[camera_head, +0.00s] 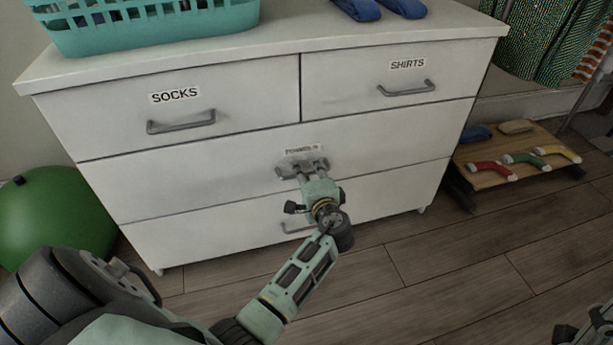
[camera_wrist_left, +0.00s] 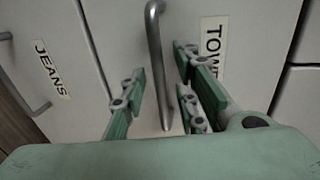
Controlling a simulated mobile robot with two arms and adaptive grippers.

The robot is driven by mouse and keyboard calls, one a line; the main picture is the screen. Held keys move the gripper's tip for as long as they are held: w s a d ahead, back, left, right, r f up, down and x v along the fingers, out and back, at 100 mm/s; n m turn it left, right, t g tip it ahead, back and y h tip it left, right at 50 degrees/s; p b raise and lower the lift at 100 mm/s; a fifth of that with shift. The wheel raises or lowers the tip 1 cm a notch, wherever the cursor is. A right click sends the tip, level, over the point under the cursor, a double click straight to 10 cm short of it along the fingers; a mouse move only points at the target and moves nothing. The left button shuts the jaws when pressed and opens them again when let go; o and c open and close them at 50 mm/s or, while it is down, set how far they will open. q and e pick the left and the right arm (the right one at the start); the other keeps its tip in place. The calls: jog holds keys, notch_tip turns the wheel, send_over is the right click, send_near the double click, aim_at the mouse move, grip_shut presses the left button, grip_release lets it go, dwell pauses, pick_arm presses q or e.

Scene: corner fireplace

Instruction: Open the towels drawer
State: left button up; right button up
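The towels drawer (camera_head: 215,165) is the wide middle drawer of a white dresser. Its front looks flush and closed. Its label (camera_head: 303,149) is partly legible in the head view and cut off by a finger in the left wrist view (camera_wrist_left: 212,45). My left gripper (camera_head: 302,172) is at this drawer's handle and largely hides it in the head view. In the left wrist view the grey bar handle (camera_wrist_left: 155,60) lies between my spread fingers (camera_wrist_left: 160,95), with visible gaps on both sides. A piece of my right arm or gripper (camera_head: 590,325) shows at the bottom right corner.
The socks drawer (camera_head: 230,95) and shirts drawer (camera_head: 345,85) are above, both closed. The jeans drawer (camera_head: 205,235) is below. A teal basket (camera_head: 150,28) stands on top. A green ball (camera_head: 55,220) is left; a low wooden rack (camera_head: 480,180) is right.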

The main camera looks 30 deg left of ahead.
pick_arm(q)
jog(key=shift+c, duration=0.3)
grip_shut()
dwell(0.4)
